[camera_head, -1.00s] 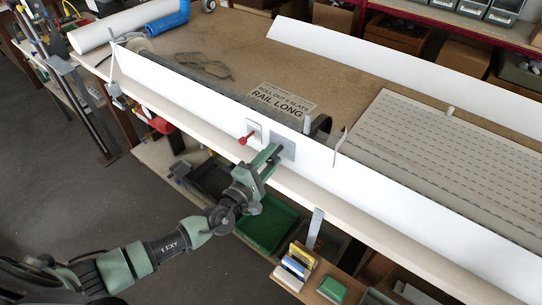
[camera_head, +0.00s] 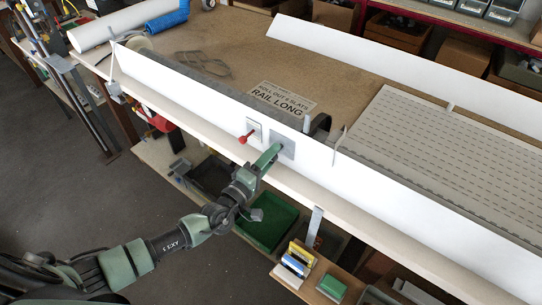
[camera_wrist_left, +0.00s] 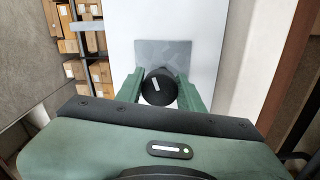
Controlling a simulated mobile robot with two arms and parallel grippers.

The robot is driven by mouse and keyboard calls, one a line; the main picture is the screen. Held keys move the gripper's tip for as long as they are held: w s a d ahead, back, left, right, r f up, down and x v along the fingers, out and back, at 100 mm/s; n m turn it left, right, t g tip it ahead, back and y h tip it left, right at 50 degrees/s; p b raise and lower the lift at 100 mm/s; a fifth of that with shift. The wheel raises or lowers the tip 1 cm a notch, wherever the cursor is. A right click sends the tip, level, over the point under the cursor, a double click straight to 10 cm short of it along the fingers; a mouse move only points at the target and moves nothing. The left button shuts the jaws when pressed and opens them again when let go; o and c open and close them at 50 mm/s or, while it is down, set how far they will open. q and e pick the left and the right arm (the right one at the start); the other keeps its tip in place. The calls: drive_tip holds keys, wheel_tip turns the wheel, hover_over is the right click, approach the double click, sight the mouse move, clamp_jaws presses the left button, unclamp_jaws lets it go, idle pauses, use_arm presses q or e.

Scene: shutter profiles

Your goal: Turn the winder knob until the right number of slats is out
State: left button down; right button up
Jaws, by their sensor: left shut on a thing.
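The winder knob (camera_wrist_left: 159,87) is a black round knob with a white mark, on a grey plate (camera_wrist_left: 163,55) fixed to the white front board. My left gripper (camera_wrist_left: 160,92) is shut on the knob, one green finger on each side of it. In the head view my left gripper (camera_head: 271,155) reaches the grey plate (camera_head: 286,148) and hides the knob. A sign (camera_head: 281,98) behind the board reads "ROLL OUT", a number I cannot read surely, "SLATS" and "RAIL LONG". The grey slatted sheet (camera_head: 440,150) lies on the bench to the right. My right gripper is out of view.
A red-handled lever (camera_head: 245,138) sits on the board just left of the plate. The long white board (camera_head: 205,95) runs along the bench front. An upright grey tab (camera_head: 339,142) stands at the sheet's near edge.

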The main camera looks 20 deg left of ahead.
use_arm(q)
drive_tip(key=shift+s+f, duration=0.1)
drive_tip(key=shift+f, duration=0.15)
drive_tip(key=c, duration=0.9)
unclamp_jaws()
drive_tip(key=shift+r, duration=0.1)
drive_tip(key=b+v, duration=0.1)
drive_tip(key=v, duration=0.6)
drive_tip(key=shift+s+a, duration=0.15)
drive_tip(key=shift+s, duration=0.15)
